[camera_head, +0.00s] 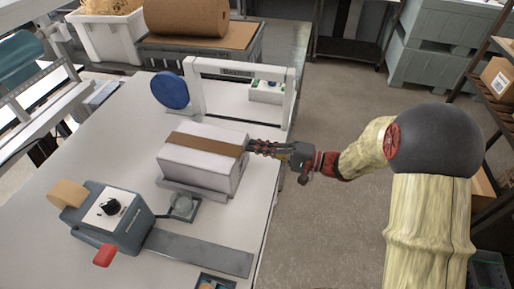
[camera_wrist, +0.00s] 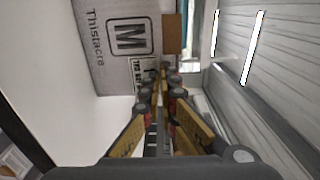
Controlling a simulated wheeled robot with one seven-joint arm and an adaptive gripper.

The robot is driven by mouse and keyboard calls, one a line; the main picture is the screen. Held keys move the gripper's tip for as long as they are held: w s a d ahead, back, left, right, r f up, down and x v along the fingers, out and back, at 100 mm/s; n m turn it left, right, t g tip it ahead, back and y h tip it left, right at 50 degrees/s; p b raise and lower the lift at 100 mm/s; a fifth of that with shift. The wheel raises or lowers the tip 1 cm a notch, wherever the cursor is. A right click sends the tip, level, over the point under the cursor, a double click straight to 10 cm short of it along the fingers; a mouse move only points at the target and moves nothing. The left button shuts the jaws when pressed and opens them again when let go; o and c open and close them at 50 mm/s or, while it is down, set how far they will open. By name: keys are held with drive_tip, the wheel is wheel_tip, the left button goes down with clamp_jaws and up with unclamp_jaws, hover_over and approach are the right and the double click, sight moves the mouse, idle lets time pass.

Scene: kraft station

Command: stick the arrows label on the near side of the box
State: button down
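The box (camera_head: 205,160) is white with a brown tape strip along its top and stands on the white table. My gripper (camera_head: 252,147) reaches in from the right, with its fingertips at the box's right side near the top edge. In the wrist view, the box (camera_wrist: 112,75) shows a side printed with a large M and "Thistacre". The fingers of my gripper (camera_wrist: 163,76) lie close together in front of it and look shut. A small white patch with black print (camera_wrist: 137,70) shows beside the fingertips. I cannot tell whether it is a label or print on the box. No arrows can be made out.
A grey tape dispenser (camera_head: 112,215) with a red handle stands at the front left of the table. A white frame (camera_head: 240,70) with a blue disc (camera_head: 170,90) stands behind the box. The table's right edge is close to the box, with open floor (camera_head: 330,110) beyond.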

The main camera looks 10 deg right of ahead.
drive_tip(key=c, duration=2.4)
unclamp_jaws()
drive_tip(key=o, duration=0.4)
drive_tip(key=shift+c, duration=0.2)
drive_tip(key=shift+o, duration=0.4)
drive_tip(key=shift+d, duration=0.15)
drive_tip(key=shift+b+v, duration=0.4)
drive_tip(key=shift+v, duration=1.75)
